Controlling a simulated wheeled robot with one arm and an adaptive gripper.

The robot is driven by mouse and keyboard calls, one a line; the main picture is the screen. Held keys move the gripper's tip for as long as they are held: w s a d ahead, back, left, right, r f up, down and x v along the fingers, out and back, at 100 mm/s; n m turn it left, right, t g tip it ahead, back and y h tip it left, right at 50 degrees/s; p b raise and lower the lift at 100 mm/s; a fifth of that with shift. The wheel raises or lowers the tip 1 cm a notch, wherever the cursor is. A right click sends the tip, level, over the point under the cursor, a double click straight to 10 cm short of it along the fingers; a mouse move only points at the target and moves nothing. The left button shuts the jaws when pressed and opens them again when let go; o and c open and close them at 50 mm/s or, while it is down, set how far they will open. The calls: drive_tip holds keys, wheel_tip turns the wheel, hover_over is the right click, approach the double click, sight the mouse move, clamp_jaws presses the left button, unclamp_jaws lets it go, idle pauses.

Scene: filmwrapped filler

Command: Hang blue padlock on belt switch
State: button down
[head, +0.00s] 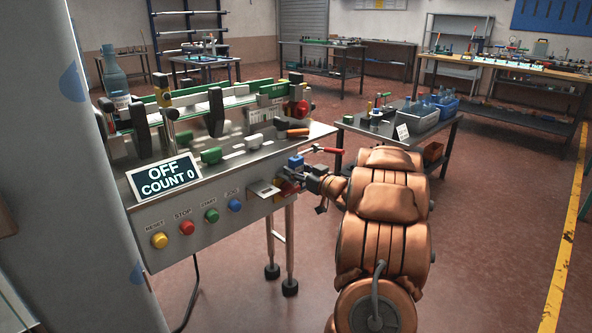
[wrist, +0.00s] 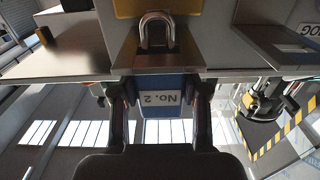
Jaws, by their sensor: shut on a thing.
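The blue padlock (wrist: 160,82) is between the two fingers of my gripper (wrist: 163,92) in the wrist view. Its white label reads "No. 2" upside down. Its metal shackle (wrist: 157,20) points away from my gripper, in front of a yellow plate (wrist: 190,8). I cannot tell whether the shackle passes through anything. In the head view my gripper (head: 302,180) is at the right end of the machine's front panel, beside a red part (head: 287,188), which may be the belt switch. My gripper partly hides this area.
The filler (head: 235,160) has a display (head: 164,178) reading "OFF COUNT 0" and a row of coloured buttons left of my gripper. A small blue block (head: 295,161) shows just above my gripper. A side table (head: 400,130) with bins stands behind. The floor to the right is open.

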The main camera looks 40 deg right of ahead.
drive_tip(key=shift+f, duration=0.1)
idle(0.3)
drive_tip(key=c, duration=0.5)
unclamp_jaws()
drive_tip(key=s, duration=1.2)
drive_tip(key=shift+a, duration=0.2)
